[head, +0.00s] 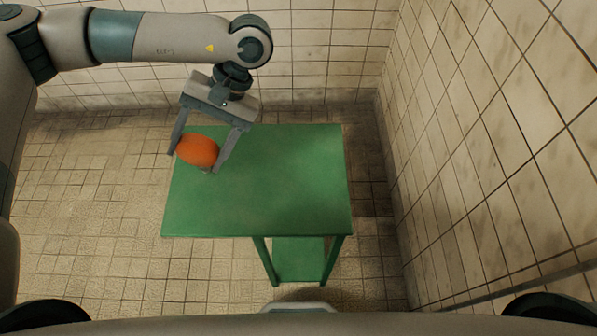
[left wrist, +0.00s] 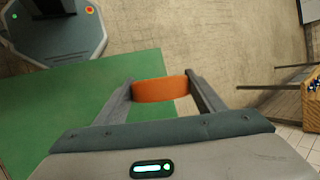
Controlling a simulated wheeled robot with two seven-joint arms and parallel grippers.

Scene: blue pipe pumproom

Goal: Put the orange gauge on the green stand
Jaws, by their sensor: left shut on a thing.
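The orange gauge (head: 198,150) is a rounded orange piece between the fingers of my left gripper (head: 197,157). The gripper is shut on it. In the left wrist view the gauge (left wrist: 160,90) shows as an orange band between the two fingertips (left wrist: 160,88). The green stand (head: 275,185) has a flat, bare top and a lower shelf. The gauge is over the left back part of the top in the head view. I cannot tell whether it touches the surface. My right gripper is not in view.
A tiled wall (head: 480,120) rises close to the right of the stand, and another tiled wall (head: 320,50) stands behind it. Tiled floor (head: 95,200) is open at the left. A brown box-like thing (left wrist: 311,105) shows at the right edge of the left wrist view.

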